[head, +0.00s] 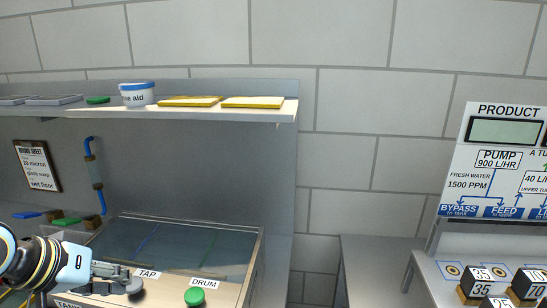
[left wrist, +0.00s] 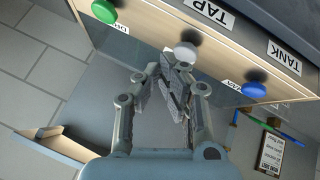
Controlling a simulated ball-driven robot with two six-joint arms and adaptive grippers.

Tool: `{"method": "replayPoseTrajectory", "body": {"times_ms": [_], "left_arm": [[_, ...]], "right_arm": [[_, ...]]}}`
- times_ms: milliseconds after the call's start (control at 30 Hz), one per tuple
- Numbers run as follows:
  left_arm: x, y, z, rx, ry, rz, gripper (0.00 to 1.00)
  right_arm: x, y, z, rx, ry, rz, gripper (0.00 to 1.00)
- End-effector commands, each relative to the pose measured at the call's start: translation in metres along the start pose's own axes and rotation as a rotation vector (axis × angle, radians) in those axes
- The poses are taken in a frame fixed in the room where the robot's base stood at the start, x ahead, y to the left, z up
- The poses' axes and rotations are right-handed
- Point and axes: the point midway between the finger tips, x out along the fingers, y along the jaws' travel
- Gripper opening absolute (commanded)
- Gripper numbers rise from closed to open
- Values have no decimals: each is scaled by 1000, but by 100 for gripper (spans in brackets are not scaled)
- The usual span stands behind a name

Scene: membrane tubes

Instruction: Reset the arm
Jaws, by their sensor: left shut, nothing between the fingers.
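My left gripper (head: 108,270) comes in at the lower left of the head view, by the front of the bench with the TAP and DRUM labels. It is shut and empty. In the left wrist view the closed fingers (left wrist: 180,75) point toward the grey TAP knob (left wrist: 186,54). I cannot tell whether they touch it. The grey knob also shows in the head view (head: 135,285), close to the fingertips. A green DRUM knob (head: 194,297) is to the right of it. A blue TANK knob (left wrist: 254,90) shows in the left wrist view. My right gripper is not in view.
A glass-topped basin (head: 180,245) lies behind the knobs. A shelf (head: 200,112) above holds a white tub (head: 137,94) and yellow pads (head: 252,102). A product panel (head: 500,160) stands at the right, with several numbered blocks (head: 481,282) below it.

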Motion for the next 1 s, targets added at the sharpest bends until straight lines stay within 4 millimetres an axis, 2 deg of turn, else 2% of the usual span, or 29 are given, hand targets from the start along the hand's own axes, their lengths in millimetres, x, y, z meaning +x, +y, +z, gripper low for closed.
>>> {"method": "replayPoseTrajectory", "body": {"times_ms": [33, 100, 200, 400, 600, 700, 867, 1000], "left_arm": [[-6, 4, 26, 46, -31, -25, 0], [-17, 6, 56, 121, -71, -73, 0], [-36, 5, 91, 204, -123, -136, 0], [-78, 0, 140, 313, -211, -250, 0], [-124, -9, 176, 375, -300, -353, 0], [-88, -25, 187, 372, -307, -353, 0], [-46, -45, 206, 366, -319, -355, 0], [-5, -67, 229, 359, -332, -357, 0]], "right_arm": [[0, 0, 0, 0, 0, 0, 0], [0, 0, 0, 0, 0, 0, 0], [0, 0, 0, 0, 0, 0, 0], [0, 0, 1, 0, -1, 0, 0], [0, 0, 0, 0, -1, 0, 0], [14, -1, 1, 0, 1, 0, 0], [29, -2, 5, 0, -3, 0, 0], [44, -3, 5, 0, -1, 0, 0]]}}
